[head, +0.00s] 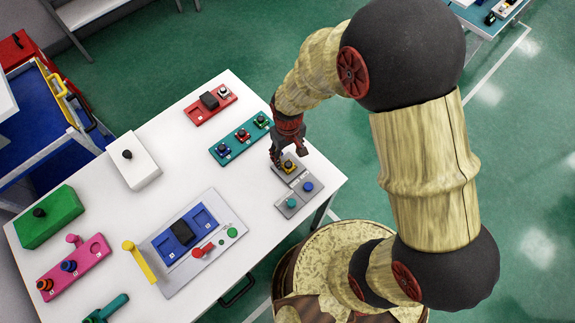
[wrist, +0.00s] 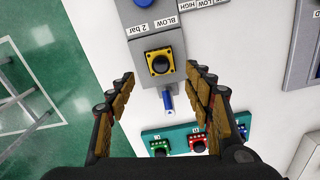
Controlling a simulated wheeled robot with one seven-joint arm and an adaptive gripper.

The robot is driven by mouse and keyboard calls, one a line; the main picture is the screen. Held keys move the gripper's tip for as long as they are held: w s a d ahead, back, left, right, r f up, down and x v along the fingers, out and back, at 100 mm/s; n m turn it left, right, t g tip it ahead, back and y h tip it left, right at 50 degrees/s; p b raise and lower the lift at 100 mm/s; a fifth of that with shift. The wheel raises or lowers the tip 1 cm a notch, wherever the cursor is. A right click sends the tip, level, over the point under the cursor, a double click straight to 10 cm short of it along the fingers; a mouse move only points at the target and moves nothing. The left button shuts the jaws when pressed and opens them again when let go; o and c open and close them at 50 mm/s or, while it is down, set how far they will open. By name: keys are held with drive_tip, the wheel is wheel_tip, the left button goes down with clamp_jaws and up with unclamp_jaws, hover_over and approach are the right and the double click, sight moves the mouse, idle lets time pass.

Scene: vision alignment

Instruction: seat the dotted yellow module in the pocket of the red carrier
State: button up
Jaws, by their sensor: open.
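A yellow module with a black round knob (wrist: 160,62) sits on the grey block labelled BLOW 2 bar (wrist: 143,20) in the wrist view; its dots are too small to make out. It also shows in the head view (head: 288,165), just below my gripper (head: 281,152). My gripper is open, its fingers (wrist: 163,82) apart on either side of the module's line, touching nothing that I can see. The red carrier (head: 191,115) lies at the table's far edge in the head view. It has a black block in its middle, a dark-knobbed module at its right end and an apparently empty left pocket.
A teal carrier (wrist: 175,133) with several modules lies between the grey block and the red carrier. A blue nozzle (wrist: 168,101) projects from the grey block. A white box (head: 134,163), a grey fixture (head: 222,262) and a pink carrier (head: 85,257) stand farther left.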

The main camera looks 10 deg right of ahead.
sight(288, 164)
drive_tip(key=f, duration=0.3)
drive_tip(key=f+b, duration=0.1)
drive_tip(key=f, duration=0.1)
drive_tip(key=shift+s, duration=0.35)
drive_tip(key=shift+r, duration=0.15)
drive_tip(key=shift+c, duration=0.6)
drive_tip(key=c, duration=1.2)
